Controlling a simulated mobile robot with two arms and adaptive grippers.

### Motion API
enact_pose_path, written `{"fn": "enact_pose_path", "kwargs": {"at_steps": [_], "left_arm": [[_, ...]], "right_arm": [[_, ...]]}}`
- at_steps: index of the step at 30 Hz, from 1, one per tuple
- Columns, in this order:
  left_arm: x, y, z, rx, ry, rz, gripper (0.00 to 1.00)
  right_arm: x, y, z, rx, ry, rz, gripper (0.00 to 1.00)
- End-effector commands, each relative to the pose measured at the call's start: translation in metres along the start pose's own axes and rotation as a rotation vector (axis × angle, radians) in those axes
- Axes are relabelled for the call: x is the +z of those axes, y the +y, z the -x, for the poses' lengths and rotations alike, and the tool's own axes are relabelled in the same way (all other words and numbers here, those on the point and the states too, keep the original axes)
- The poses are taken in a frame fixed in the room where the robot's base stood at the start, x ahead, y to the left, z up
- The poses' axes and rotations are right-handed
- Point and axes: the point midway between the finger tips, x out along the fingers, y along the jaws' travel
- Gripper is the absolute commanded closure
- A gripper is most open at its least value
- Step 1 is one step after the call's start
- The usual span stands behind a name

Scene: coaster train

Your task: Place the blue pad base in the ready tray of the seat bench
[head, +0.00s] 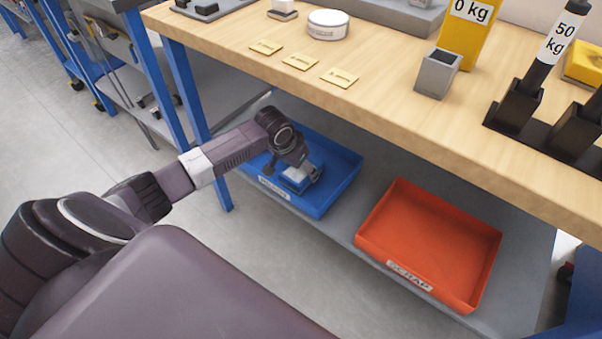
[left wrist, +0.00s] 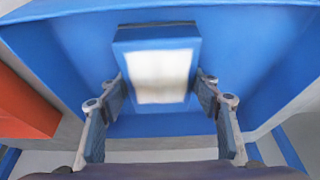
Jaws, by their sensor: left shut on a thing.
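The blue pad base (left wrist: 158,42) is a blue block with a white face, seen in the left wrist view between my left gripper's fingers (left wrist: 162,108). In the head view the pad base (head: 297,173) is at my left gripper (head: 300,176), over the blue tray (head: 340,190) on the lower shelf. My left gripper is shut on the pad base, inside the tray's outline. I cannot tell whether the base touches the tray floor. The blue tray's label is partly readable. My right gripper is not in view.
A red scrap tray (head: 430,240) stands to the right on the same grey shelf (head: 340,222). The wooden bench top (head: 380,90) overhangs the shelf. It carries yellow cards, a round white disc (head: 328,24), a grey holder (head: 437,73) and black weight stands. A blue leg (head: 202,120) stands left of the blue tray.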

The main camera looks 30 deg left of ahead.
Motion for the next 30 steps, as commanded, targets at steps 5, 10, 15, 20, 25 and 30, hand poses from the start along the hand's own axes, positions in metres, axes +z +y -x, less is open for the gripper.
{"fn": "enact_pose_path", "kwargs": {"at_steps": [5,10,15,20,25,30], "left_arm": [[0.003,0.0,-0.011,0.0,0.003,0.0,0.76],[0.003,0.0,-0.01,0.0,0.003,0.0,0.76],[0.005,0.0,-0.013,0.0,0.001,0.001,0.34],[0.005,0.0,-0.013,0.0,0.001,0.001,0.25],[0.005,0.0,-0.012,0.0,0.001,0.001,0.25],[0.003,-0.001,0.001,-0.001,0.002,-0.001,0.25]], "right_arm": [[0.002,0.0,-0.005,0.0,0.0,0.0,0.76],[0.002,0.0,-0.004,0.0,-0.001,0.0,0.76],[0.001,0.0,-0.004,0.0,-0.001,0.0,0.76],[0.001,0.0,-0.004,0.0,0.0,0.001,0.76],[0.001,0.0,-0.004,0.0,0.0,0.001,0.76],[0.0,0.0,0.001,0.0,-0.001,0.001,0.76]]}}
